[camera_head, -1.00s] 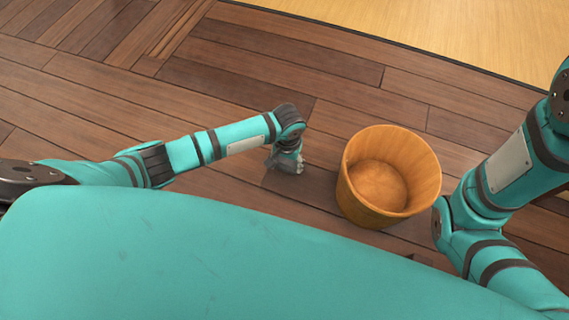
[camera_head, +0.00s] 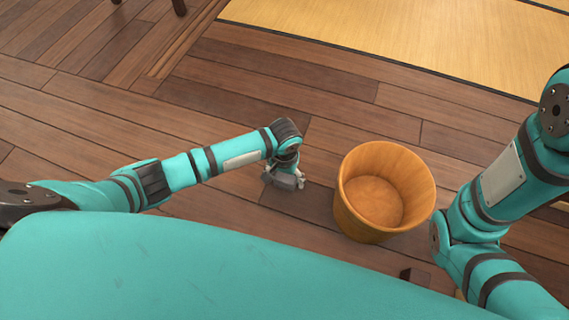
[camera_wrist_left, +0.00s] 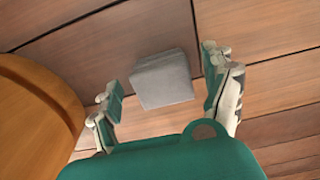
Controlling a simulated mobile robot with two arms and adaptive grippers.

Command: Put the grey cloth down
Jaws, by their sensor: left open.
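The grey cloth (camera_wrist_left: 164,80) shows in the left wrist view as a small, folded, squarish block over the wooden floor. It lies between and just beyond the two fingers of my left gripper (camera_wrist_left: 161,69), which is open, with a gap on each side of it. In the head view the cloth (camera_head: 282,181) shows as a grey patch under my left gripper (camera_head: 289,173), low over the floor to the left of the wooden bucket. I cannot tell whether the cloth lies fully flat on the floor. My right arm shows at the right, but its gripper does not.
An empty wooden bucket (camera_head: 375,235) stands close to the right of my left gripper; its curved side (camera_wrist_left: 40,95) fills the left of the wrist view. Bare plank floor (camera_head: 220,110) lies to the left and behind. Tatami matting (camera_head: 420,35) begins farther back.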

